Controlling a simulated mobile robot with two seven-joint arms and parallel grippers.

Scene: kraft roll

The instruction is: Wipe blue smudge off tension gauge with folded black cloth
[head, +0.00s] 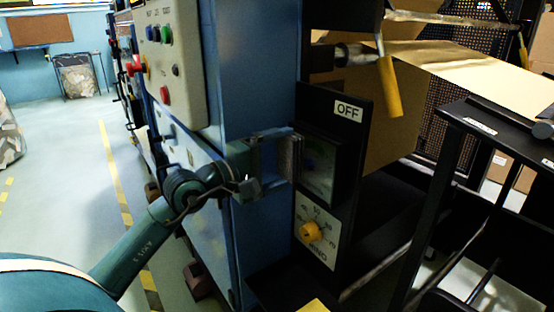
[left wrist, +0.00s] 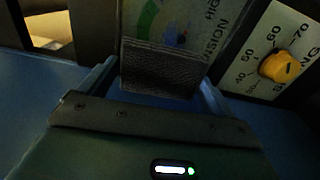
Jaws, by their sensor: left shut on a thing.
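The tension gauge (head: 322,172) is a dark-framed dial on the black panel of the blue machine. My left gripper (head: 277,158) is shut on the folded black cloth (head: 290,160), beside the gauge's left side. In the left wrist view the cloth (left wrist: 165,68) lies between the fingers, its edge over the lower part of the gauge face (left wrist: 185,30). I cannot tell whether it touches the face. A bluish patch that may be the blue smudge (left wrist: 170,30) shows dimly just beyond the cloth. My right gripper is not in view.
A yellow knob (head: 311,232) on a white scale sits below the gauge, and an OFF label (head: 348,111) above. A yellow-handled lever (head: 389,85) hangs at upper right. A black frame (head: 440,190) stands right. The button box (head: 165,60) is upper left.

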